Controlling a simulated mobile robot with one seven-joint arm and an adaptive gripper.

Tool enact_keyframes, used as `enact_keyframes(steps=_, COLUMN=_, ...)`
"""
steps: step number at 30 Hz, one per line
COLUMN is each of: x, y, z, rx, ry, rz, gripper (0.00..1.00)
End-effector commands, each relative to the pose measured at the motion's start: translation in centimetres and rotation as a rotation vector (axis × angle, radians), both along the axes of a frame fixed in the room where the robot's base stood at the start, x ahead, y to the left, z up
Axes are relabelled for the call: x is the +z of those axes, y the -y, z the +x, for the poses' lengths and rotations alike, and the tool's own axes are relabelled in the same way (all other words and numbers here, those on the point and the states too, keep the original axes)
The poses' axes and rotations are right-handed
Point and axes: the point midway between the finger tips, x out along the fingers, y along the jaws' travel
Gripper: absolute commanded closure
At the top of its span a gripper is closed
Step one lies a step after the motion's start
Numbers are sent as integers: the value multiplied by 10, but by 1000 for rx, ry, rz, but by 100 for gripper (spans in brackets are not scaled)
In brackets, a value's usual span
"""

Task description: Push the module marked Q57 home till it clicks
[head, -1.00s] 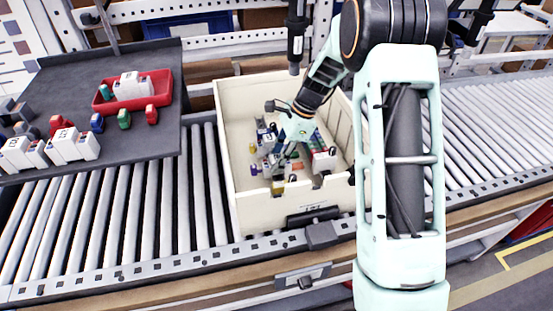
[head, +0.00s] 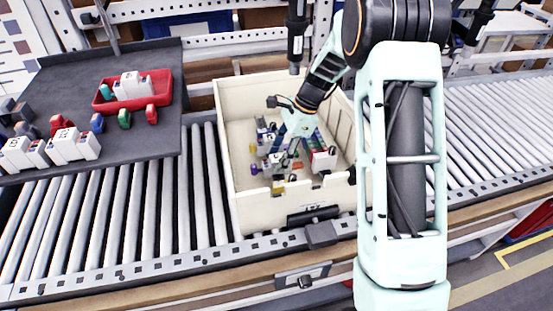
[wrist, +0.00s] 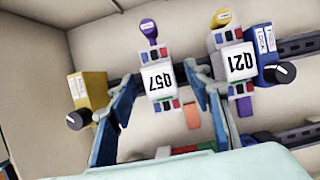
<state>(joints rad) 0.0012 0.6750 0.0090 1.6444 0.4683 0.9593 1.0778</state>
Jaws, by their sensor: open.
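In the wrist view the white module marked Q57 (wrist: 162,82) sits at a dark rail, with coloured terminals at both ends and a purple tag above it. My gripper (wrist: 168,108) is open, with one blue finger on each side of Q57; I see a gap on the left and a narrow gap on the right. Whether Q57 is fully seated I cannot tell. The white module marked Q21 (wrist: 236,65) is just right of the right finger. In the head view my gripper (head: 286,142) is inside the cream box (head: 243,190), and Q57 cannot be made out.
A yellow block (wrist: 91,90) and a blue block (wrist: 266,62) flank the modules. Black knobs are close to the left finger and right of Q21. A second rail (wrist: 285,137) lies lower. The box walls surround my gripper. A grey side table (head: 110,60) holds a red tray (head: 160,90).

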Motion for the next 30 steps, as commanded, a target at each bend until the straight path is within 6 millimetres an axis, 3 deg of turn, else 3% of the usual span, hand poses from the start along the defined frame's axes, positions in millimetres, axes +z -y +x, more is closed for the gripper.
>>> enact_keyframes(steps=9, x=62, y=26, z=7, rx=-2, ry=5, rz=-1, gripper=54)
enact_keyframes(steps=15, x=90, y=37, z=8, rx=-2, ry=3, rz=-1, gripper=54)
enact_keyframes(steps=30, x=101, y=40, z=8, rx=0, ry=0, rz=0, gripper=54)
